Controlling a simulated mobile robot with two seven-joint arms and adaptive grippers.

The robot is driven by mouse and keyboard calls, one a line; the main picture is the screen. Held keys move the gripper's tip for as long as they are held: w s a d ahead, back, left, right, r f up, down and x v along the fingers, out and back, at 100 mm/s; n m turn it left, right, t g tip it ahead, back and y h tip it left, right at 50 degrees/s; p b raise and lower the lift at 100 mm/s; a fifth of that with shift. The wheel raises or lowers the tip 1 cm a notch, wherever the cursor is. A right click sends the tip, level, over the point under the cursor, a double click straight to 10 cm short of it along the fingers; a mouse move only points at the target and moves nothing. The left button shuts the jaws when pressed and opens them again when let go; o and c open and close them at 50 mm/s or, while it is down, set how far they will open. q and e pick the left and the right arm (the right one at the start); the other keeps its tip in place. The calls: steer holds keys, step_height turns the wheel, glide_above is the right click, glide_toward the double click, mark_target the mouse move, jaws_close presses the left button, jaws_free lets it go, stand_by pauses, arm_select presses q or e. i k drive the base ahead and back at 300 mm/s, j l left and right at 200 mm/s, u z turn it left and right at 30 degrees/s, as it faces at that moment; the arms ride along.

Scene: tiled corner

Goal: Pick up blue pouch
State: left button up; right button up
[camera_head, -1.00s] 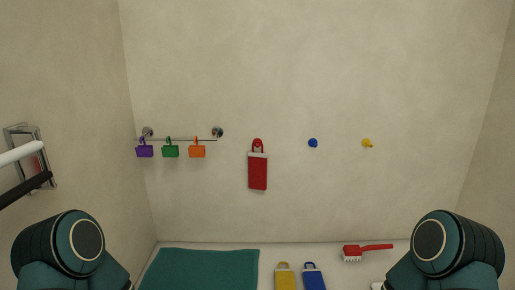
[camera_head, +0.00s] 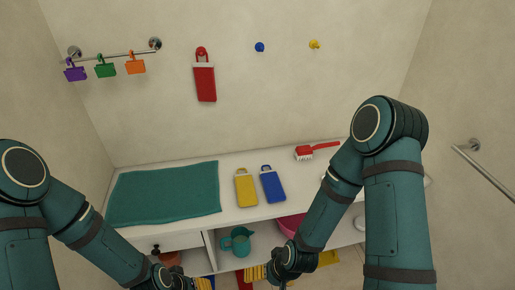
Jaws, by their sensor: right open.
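The blue pouch (camera_head: 273,187) lies flat on the white counter, its loop handle toward the wall. It is right of a similar yellow pouch (camera_head: 246,190), with a small gap between them. My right gripper (camera_head: 257,273) is low at the bottom edge, in front of and below the counter top. It is open and apart from the blue pouch. My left gripper (camera_head: 203,283) is at the bottom edge, mostly cut off, so its jaws cannot be read. It is also well apart from the pouch.
A teal mat (camera_head: 165,193) covers the counter's left part. A red brush (camera_head: 317,150) lies at the back right. Below are a teal jug (camera_head: 237,241) and a pink basin (camera_head: 291,224). A red pouch (camera_head: 204,81) hangs on the wall, right of a rail (camera_head: 115,54).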

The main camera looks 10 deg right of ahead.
mark_target(275, 192)
steer(key=i+z, duration=0.35)
steer(key=i+j+z, duration=0.2)
steer(key=i+z, duration=0.2)
